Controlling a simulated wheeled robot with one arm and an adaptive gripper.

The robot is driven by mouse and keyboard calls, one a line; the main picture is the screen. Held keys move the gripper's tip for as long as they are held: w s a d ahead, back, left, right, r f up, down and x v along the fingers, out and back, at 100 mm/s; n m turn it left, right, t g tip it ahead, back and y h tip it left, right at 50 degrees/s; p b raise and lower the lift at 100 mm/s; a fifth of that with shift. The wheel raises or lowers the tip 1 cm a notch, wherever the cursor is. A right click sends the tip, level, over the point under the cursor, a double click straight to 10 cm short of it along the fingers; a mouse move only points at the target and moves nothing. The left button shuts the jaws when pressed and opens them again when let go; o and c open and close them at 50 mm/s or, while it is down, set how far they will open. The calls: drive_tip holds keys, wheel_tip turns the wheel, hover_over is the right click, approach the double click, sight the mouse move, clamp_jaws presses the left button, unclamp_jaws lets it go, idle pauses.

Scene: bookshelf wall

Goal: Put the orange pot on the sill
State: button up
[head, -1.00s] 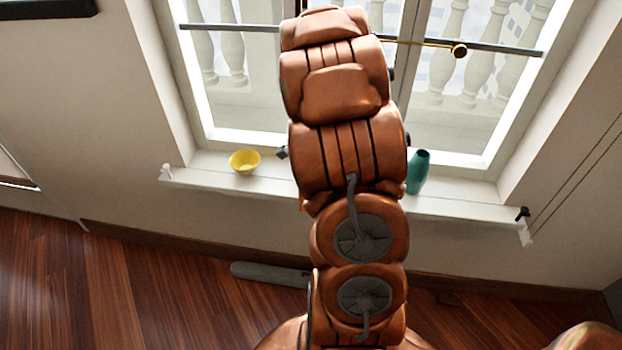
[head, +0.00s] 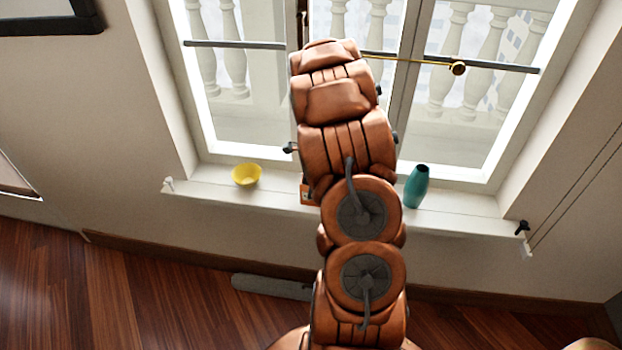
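The white window sill (head: 462,210) runs across the picture under the window. My orange-brown arm crosses the middle of the sill and hides part of it. A small orange-brown patch (head: 306,193) shows at the arm's left edge, in front of the sill. I cannot tell whether it is the orange pot or a part of my arm. No other sign of the orange pot shows. My gripper is hidden behind the arm, so its fingers and anything in them cannot be seen.
A yellow bowl (head: 246,175) stands on the sill left of my arm. A teal vase (head: 416,187) stands on it to the right. Bare sill shows right of the vase and between bowl and arm. A grey bar (head: 272,287) lies low by the wall.

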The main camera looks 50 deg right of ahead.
drive_tip(key=shift+w+d+f+p, duration=0.1)
drive_tip(key=shift+w+d, duration=0.45)
drive_tip(key=shift+w, duration=0.2)
drive_tip(key=shift+w+d+f+p, duration=0.15)
drive_tip(key=shift+w+d, duration=0.35)
drive_tip(key=shift+w, duration=0.3)
drive_tip(key=shift+w+d+r+p, duration=0.1)
drive_tip(key=shift+w+d, duration=0.45)
drive_tip(key=shift+w, duration=0.2)
drive_tip(key=shift+w+f, duration=0.1)
drive_tip(key=shift+f, duration=0.1)
drive_tip(key=shift+f+p, duration=0.35)
drive_tip(key=shift+f, duration=1.3)
drive_tip(key=shift+f, duration=0.15)
drive_tip(key=o, duration=1.4)
drive_tip(key=shift+s+d+r+b, duration=0.15)
drive_tip(key=shift+s+r+b, duration=0.1)
drive_tip(key=shift+r, duration=1.8)
drive_tip(key=shift+s+d+r+b, duration=0.1)
drive_tip(key=shift+s+r+b, duration=0.15)
drive_tip(key=shift+r, duration=1.8)
drive_tip(key=shift+s+d+r+b, duration=0.15)
drive_tip(key=shift+r+b, duration=0.1)
drive_tip(key=shift+r, duration=1.8)
